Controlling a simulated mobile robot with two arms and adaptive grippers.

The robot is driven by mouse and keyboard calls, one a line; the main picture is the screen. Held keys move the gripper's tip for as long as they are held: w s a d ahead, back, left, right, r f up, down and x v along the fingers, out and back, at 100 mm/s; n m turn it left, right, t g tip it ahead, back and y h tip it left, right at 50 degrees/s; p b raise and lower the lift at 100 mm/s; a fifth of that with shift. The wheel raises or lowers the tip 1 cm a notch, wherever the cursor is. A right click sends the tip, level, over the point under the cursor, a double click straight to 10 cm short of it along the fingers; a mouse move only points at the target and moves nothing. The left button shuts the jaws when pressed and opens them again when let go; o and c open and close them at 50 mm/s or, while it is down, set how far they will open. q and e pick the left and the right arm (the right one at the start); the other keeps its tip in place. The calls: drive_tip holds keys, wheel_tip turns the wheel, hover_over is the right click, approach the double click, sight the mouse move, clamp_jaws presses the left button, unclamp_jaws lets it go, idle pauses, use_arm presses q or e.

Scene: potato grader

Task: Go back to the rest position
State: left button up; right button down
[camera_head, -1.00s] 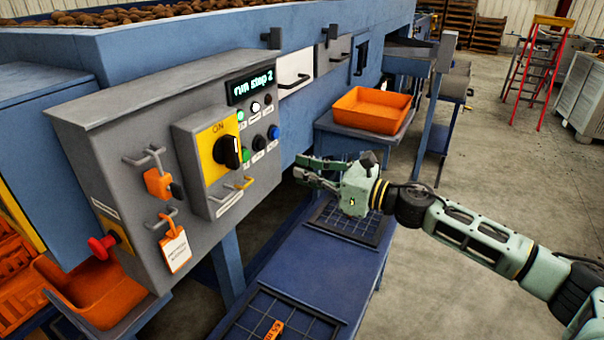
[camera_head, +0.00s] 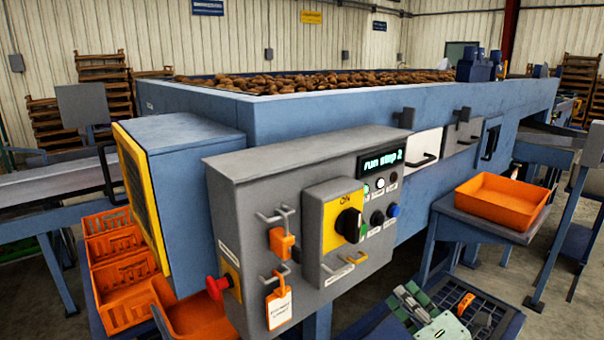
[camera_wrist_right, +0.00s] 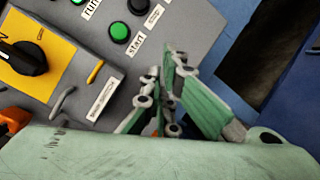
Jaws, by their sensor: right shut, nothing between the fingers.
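My right gripper (camera_head: 408,300) shows at the bottom of the head view, in front of and to the right of the grey control box (camera_head: 235,205). Its pale green fingers are shut and empty. In the right wrist view the closed fingers (camera_wrist_right: 163,85) point toward the control box panel, below the green start button (camera_wrist_right: 120,32). I cannot tell the exact gap, but no touch shows. Most of my right arm is out of the picture. My left gripper is in neither view.
The control box carries a black rotary switch (camera_head: 349,225), a red knob (camera_head: 217,288) and a display (camera_head: 380,170) reading "run step 2". An orange tray (camera_head: 502,201) stands at right. A dark grid (camera_head: 478,312) lies beside my gripper. Orange crates (camera_head: 125,290) stand at left.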

drive_tip(key=s+f+m+g+h, duration=0.6)
drive_tip(key=s+f+m+g, duration=0.1)
drive_tip(key=s+f+m, duration=0.95)
drive_tip(key=s+a+f+m+g+y, duration=0.1)
drive_tip(key=s+f+m+g, duration=0.3)
drive_tip(key=s, duration=0.5)
drive_tip(key=s+a+f+m+g, duration=0.1)
drive_tip(key=s+m+g, duration=0.3)
drive_tip(key=s, duration=0.5)
wheel_tip(320, 180, down, 27)
drive_tip(key=s, duration=0.1)
drive_tip(key=s+d+f+g, duration=0.1)
drive_tip(key=s+d+f, duration=0.1)
drive_tip(key=s+f, duration=1.3)
drive_tip(key=shift+s+d+f, duration=0.35)
drive_tip(key=shift+s+f, duration=0.05)
drive_tip(key=shift+s, duration=0.65)
drive_tip(key=shift+m, duration=0.25)
